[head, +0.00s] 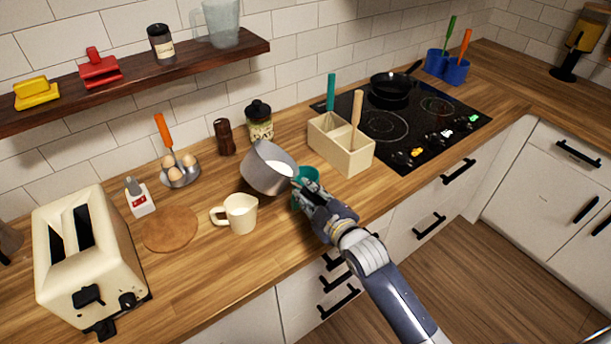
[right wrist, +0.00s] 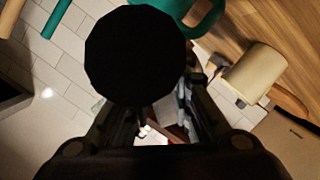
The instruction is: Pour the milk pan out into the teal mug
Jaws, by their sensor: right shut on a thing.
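The grey milk pan (head: 262,179) is tilted, its opening turned toward the right, with white milk showing inside near its lower rim. My right gripper (head: 312,192) is shut on the pan's handle, mostly hidden in the head view; its dark round end (right wrist: 135,55) fills the middle of the right wrist view. The teal mug (head: 309,173) stands just right of the pan, partly hidden behind my right gripper. It also shows at the top of the right wrist view (right wrist: 206,22). I cannot tell whether milk is leaving the pan. My left gripper is not in view.
A cream cup (head: 240,214) stands on the counter in front of the pan. A wooden utensil box (head: 347,153) stands behind and right of the mug, near the cooktop (head: 420,118). A toaster (head: 85,255) and a round brown board (head: 170,229) are at left.

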